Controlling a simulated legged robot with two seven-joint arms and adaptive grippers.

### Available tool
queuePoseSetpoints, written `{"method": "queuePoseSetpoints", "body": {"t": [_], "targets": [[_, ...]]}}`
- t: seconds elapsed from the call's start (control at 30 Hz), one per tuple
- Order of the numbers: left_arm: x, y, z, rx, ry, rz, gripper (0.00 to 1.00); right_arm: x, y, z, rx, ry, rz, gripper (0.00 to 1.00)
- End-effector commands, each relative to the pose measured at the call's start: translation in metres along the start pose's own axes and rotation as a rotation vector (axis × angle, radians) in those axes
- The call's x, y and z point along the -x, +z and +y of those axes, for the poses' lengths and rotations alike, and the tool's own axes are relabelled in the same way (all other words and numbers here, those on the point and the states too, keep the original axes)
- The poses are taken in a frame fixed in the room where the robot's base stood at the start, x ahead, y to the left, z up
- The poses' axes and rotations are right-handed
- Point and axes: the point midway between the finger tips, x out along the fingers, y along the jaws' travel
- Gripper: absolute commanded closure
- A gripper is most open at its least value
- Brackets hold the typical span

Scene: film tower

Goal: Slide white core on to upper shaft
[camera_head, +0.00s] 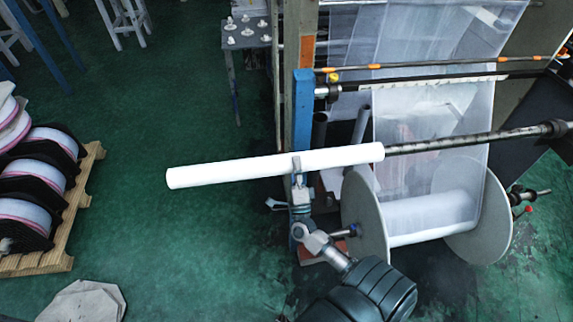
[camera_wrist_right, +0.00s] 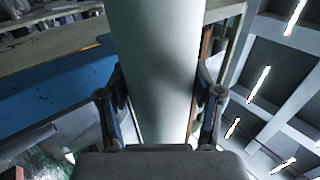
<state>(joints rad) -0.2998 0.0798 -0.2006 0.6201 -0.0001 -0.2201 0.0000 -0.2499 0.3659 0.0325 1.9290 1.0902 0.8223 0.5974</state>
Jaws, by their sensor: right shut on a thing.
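The white core (camera_head: 235,172) is a long white tube, held nearly level and tilted slightly up to the right. My right gripper (camera_head: 297,164) is shut on it a little right of its middle. In the right wrist view the core (camera_wrist_right: 160,70) stands between the two fingers of my right gripper (camera_wrist_right: 160,112). The upper shaft (camera_head: 465,138) is a dark rod running to the right. Its left end meets the core's right end, and the two look in line; whether the shaft's tip is inside the core is hidden. My left gripper is out of view.
A blue post (camera_head: 302,115) of the machine frame stands behind the core. A large white-flanged spool (camera_head: 366,222) with clear film sits below the shaft. A pallet (camera_head: 75,225) with several reels is at the left. The green floor between is free.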

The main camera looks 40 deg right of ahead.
Motion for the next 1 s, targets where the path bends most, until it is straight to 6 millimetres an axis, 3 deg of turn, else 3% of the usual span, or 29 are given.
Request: {"method": "queuePoseSetpoints", "body": {"t": [1.0], "targets": [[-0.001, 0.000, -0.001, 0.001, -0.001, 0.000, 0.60, -0.001, -0.118, -0.005, 0.002, -0.004, -0.001, 1.00]]}}
